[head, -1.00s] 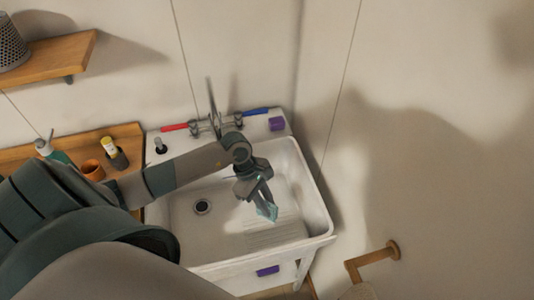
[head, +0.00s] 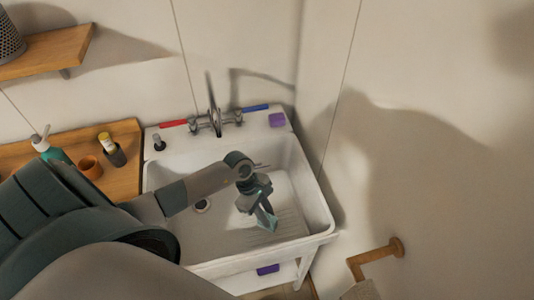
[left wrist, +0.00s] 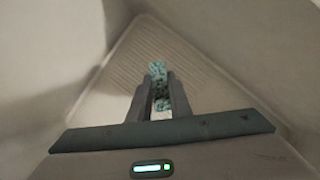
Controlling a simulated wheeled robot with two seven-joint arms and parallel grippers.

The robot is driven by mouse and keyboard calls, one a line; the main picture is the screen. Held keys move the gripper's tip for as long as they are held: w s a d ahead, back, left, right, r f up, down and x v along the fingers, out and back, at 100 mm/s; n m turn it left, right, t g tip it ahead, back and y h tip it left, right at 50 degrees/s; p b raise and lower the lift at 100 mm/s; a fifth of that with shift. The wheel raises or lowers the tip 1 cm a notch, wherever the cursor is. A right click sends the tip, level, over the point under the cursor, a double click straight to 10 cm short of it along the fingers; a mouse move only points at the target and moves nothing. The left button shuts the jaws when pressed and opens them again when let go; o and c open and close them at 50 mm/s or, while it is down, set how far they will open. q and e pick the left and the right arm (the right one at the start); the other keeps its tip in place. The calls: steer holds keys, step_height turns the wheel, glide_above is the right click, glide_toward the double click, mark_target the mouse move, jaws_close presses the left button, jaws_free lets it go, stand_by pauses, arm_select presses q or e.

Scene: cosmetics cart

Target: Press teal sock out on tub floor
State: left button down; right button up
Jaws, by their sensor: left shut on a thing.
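My left gripper (head: 264,218) reaches down into the white tub (head: 325,212). It is shut on the teal sock (head: 268,222), a small bunched cloth that sticks out past the fingertips. In the left wrist view the teal sock (left wrist: 158,78) shows between and beyond the fingers of my left gripper (left wrist: 158,85), over the ribbed tub floor (left wrist: 180,50). I cannot tell whether the sock touches the floor. My right gripper is not in view.
A drain (head: 202,206) lies left of the gripper. A wooden counter (head: 122,178) with a soap bottle (head: 50,150), an orange cup (head: 90,167) and a dark holder (head: 116,155) is at left.

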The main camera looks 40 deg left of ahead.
arm_select(q)
steer(key=shift+f+b, duration=0.4)
steer(key=shift+f, duration=0.6)
steer(key=shift+f+b, duration=0.6)
steer(key=shift+b, duration=0.1)
stand_by(0.5)
steer(key=shift+s+d+f+b, duration=0.1)
steer(key=shift+f+b, duration=0.05)
steer(key=shift+b, duration=0.4)
stand_by(1.7)
steer(key=shift+s+f, duration=0.1)
steer(key=shift+s, duration=0.05)
stand_by(1.0)
steer(key=shift+b, duration=0.45)
stand_by(0.9)
steer(key=shift+r, duration=0.2)
stand_by(0.8)
